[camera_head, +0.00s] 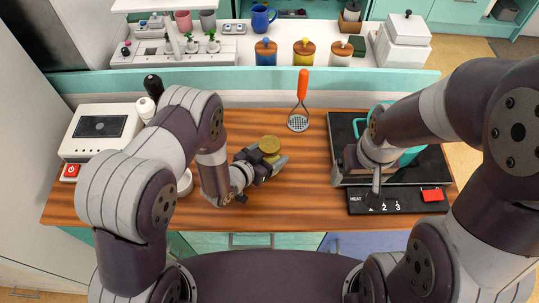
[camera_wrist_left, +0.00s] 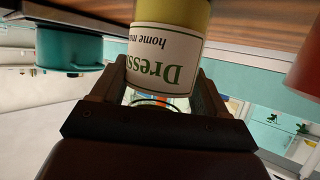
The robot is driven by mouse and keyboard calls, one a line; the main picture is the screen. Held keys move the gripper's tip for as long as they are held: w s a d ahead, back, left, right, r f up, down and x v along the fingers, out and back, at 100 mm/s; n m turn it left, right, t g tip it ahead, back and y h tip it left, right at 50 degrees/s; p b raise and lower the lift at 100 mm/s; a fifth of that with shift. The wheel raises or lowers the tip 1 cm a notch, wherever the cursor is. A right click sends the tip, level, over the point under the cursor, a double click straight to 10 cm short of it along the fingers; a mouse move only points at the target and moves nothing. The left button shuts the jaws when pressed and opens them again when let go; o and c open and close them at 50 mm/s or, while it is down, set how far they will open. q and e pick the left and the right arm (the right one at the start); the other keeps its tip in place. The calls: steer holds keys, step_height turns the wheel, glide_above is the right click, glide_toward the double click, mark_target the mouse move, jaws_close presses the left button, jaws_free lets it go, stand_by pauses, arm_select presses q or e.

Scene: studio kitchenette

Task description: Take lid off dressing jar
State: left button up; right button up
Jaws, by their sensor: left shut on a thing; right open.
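The dressing jar shows in the left wrist view (camera_wrist_left: 165,62) with an upside-down white label reading "Dress…" and a yellow part beside it. In the head view its round olive-yellow lid (camera_head: 269,144) faces up, on the jar. My left gripper (camera_head: 268,165) is shut on the jar; its fingers (camera_wrist_left: 160,90) lie on both sides of the label in the wrist view. The lower jar is mostly hidden by the gripper in the head view. My right gripper (camera_head: 376,187) is open near the front of the hob, apart from the jar; its fingertips are hard to make out.
A teal pot (camera_head: 411,156) stands on the black hob (camera_head: 345,128), partly behind my right arm. A heat panel (camera_head: 408,204) lies in front. An orange-handled masher (camera_head: 303,86) is behind the jar. A white appliance (camera_head: 92,130) stands left. Bare wooden counter (camera_head: 305,160) lies between jar and hob.

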mark_target(263, 151)
arm_select(q)
step_height(263, 151, up, 4)
steer(key=shift+w+f, duration=0.1)
steer(key=shift+f, duration=0.1)
steer(key=s+d+r+b, duration=0.1)
steer(key=s+d+r, duration=0.5)
steer(key=d, duration=0.4)
steer(key=shift+r, duration=0.7)
steer(key=shift+s, duration=0.1)
steer(key=o, duration=0.3)
steer(key=c, duration=0.5)
